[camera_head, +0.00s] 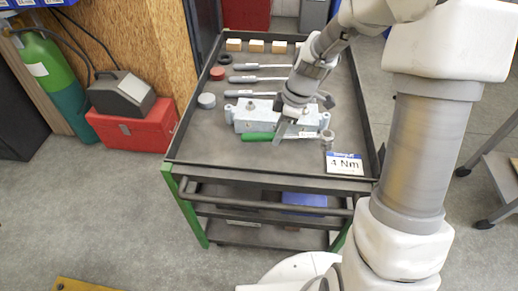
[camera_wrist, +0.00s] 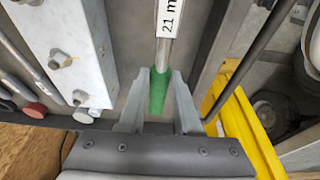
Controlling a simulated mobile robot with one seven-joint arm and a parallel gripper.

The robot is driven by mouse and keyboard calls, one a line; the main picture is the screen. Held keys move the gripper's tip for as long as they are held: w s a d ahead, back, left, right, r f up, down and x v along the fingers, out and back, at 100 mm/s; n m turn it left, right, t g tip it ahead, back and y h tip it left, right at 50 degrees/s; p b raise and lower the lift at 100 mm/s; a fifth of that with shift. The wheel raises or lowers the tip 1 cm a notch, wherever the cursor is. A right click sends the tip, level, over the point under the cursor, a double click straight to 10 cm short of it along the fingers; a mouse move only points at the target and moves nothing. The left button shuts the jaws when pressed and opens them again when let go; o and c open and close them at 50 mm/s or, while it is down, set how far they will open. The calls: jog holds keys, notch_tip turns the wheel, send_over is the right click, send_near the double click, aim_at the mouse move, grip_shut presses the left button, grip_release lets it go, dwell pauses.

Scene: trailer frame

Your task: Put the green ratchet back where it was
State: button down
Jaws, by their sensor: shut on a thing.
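The green ratchet's handle (camera_head: 258,136) shows in the head view at the front of the cart top, beside the grey bolted block (camera_head: 250,121). My gripper (camera_head: 281,138) reaches down over the ratchet from above. In the wrist view, the two fingers of my gripper (camera_wrist: 160,78) are shut on the green ratchet (camera_wrist: 157,104), around its handle. Its metal shaft carries a white label reading "21 m", cut off by the picture's top edge. I cannot tell whether the ratchet touches the cart top.
The dark cart (camera_head: 200,143) has raised edges. Several long-handled tools (camera_head: 258,79) and wooden blocks (camera_head: 256,46) lie behind the grey block. A red toolbox (camera_head: 135,130) is left of the cart.

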aim_at(259, 133)
jog(key=a+f, duration=0.1)
jog(key=w+a+f, duration=0.1)
jog(key=a, duration=0.1)
jog(key=w+a+f, duration=0.1)
jog(key=a, duration=0.1)
jog(key=shift+a+f, duration=0.2)
jog(key=shift+f, duration=0.05)
jog(key=shift+f+b, duration=0.55)
jog(key=shift+f, duration=1.35)
jog(key=shift+f, duration=0.2)
jog(key=c, duration=0.6)
grip_release()
jog(key=shift+s, duration=0.1)
